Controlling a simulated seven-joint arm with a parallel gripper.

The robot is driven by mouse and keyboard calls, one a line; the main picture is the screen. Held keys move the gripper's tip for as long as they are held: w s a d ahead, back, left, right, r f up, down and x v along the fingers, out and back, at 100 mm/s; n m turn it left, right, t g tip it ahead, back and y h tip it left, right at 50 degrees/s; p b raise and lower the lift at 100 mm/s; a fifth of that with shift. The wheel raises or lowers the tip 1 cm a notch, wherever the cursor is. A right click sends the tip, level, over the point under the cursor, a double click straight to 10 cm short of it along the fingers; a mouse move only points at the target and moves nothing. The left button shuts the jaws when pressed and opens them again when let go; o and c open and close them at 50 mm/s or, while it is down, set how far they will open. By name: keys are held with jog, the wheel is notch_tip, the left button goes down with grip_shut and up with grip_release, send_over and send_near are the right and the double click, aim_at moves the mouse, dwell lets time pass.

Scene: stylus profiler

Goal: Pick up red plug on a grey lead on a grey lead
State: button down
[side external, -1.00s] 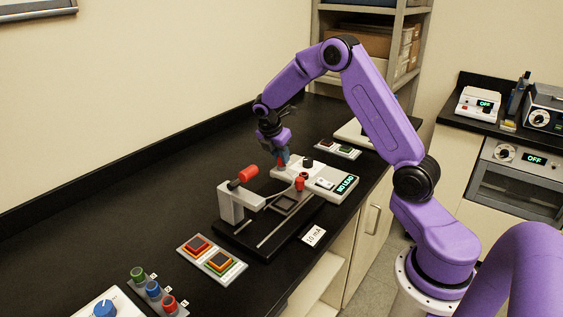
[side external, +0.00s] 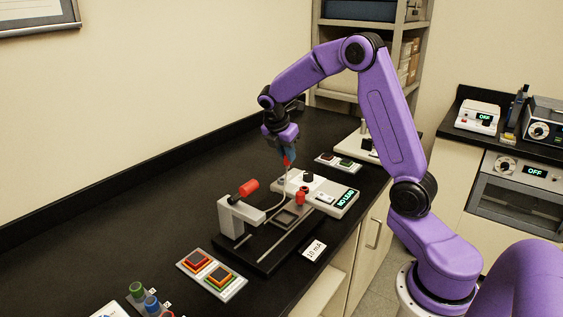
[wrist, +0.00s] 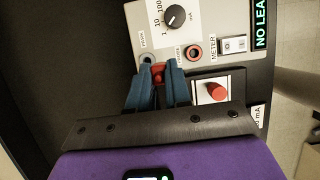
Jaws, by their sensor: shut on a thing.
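My gripper (side external: 287,157) has blue fingers, and they are shut on the red plug (side external: 287,161). The plug is held above the light grey meter box (side external: 341,203), clear of its top. The grey lead (side external: 285,203) hangs from the plug and curves down toward the stage stand. In the wrist view, the red plug (wrist: 158,71) shows between the two fingertips of my gripper (wrist: 158,75), with most of it hidden by them. The meter display reads "NO LEAD" (side external: 346,196).
The meter has a black dial (wrist: 174,16), a dark socket (wrist: 147,59) and a red-ringed socket (wrist: 194,52). The stand (side external: 238,216) with a red-handled lever (side external: 249,187) is to the left.

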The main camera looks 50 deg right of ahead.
jog(key=s+a+r, duration=0.3)
jog(key=s+r, duration=0.3)
jog(key=s, duration=0.4)
jog(key=shift+s+a, duration=0.15)
jog(key=shift+a, duration=0.2)
jog(key=shift+r, duration=0.1)
jog(key=c, duration=1.7)
grip_release()
grip_shut()
jog(key=w+d+f, duration=0.4)
jog(key=f, duration=0.1)
jog(key=shift+w+d+f, duration=0.35)
jog(key=shift+d, duration=0.05)
jog(key=shift+f, duration=2.5)
